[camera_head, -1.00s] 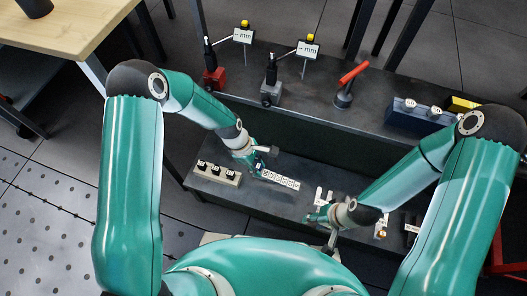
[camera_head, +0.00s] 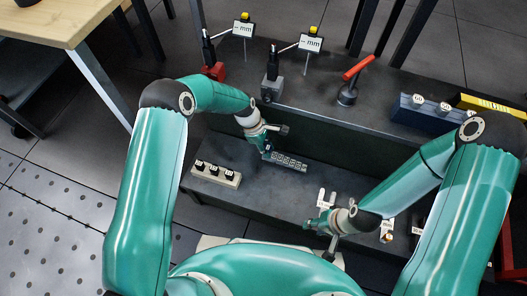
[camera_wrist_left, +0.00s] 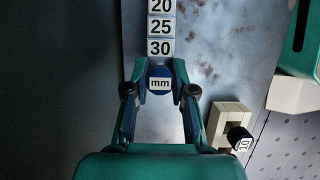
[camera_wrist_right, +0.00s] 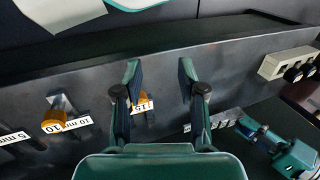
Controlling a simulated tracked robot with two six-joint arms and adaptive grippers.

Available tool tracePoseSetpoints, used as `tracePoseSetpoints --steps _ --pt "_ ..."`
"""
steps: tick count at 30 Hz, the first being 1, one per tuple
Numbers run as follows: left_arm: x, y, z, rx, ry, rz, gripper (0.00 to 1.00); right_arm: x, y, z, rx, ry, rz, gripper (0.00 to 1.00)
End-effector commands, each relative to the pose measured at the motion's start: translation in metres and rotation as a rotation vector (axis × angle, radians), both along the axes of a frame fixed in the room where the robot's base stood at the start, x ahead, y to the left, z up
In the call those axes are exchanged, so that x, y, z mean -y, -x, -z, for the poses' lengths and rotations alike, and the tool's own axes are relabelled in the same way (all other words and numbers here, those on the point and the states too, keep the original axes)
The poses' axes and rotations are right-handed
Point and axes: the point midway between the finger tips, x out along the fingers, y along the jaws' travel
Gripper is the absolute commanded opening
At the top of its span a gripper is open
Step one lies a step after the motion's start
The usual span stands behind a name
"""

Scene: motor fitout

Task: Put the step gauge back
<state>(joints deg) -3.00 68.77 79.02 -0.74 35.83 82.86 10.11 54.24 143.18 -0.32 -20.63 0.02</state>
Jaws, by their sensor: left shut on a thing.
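The step gauge (camera_head: 289,163) is a pale bar with a row of number labels, over the lower dark shelf (camera_head: 270,192). In the left wrist view its labels 20, 25 and 30 (camera_wrist_left: 160,27) run away from me. My left gripper (camera_head: 267,152) is shut on its blue "mm" end (camera_wrist_left: 160,72). I cannot tell whether the bar touches the shelf. The gauge also shows in part at the lower right of the right wrist view (camera_wrist_right: 222,120). My right gripper (camera_wrist_right: 160,70) is open and empty, above the shelf's right part.
A pale block with several black knobs (camera_head: 216,174) stands left of the gauge. Labelled pieces, one marked 15 (camera_wrist_right: 144,104), lie near my right gripper. The upper shelf holds two stands with "mm" cards (camera_head: 271,80), a red-handled tool (camera_head: 350,82) and a blue block (camera_head: 425,112).

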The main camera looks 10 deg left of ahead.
Motion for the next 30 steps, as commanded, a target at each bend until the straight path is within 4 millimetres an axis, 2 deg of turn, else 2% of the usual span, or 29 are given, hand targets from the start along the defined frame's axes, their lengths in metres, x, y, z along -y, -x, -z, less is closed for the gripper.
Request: tracePoseSetpoints --steps 1,4,12,13,17,26,30 --pt "0.000 0.000 0.012 0.001 0.000 -0.001 0.00 0.000 0.000 0.008 0.000 0.000 0.000 0.40" --pt "0.001 -0.003 0.024 0.003 0.001 0.000 0.00 0.000 0.000 0.015 0.000 0.000 0.000 0.40" --pt "0.001 -0.004 0.023 0.002 0.000 -0.001 0.00 0.000 0.000 0.015 0.000 0.000 0.000 0.40" --pt "0.001 -0.003 0.025 -0.001 0.000 0.001 0.28 0.000 0.000 0.015 0.000 0.000 0.000 0.40" --pt "0.001 -0.003 0.025 -0.001 0.000 0.001 0.49 0.000 0.000 0.015 0.000 0.000 0.000 0.40" --pt "0.001 -0.004 0.023 0.000 0.000 0.000 0.49 0.000 0.000 0.015 0.000 0.000 0.000 0.40" --pt "-0.002 -0.005 0.015 0.001 0.000 0.000 0.49 0.000 0.000 0.011 0.000 0.000 0.000 0.40"
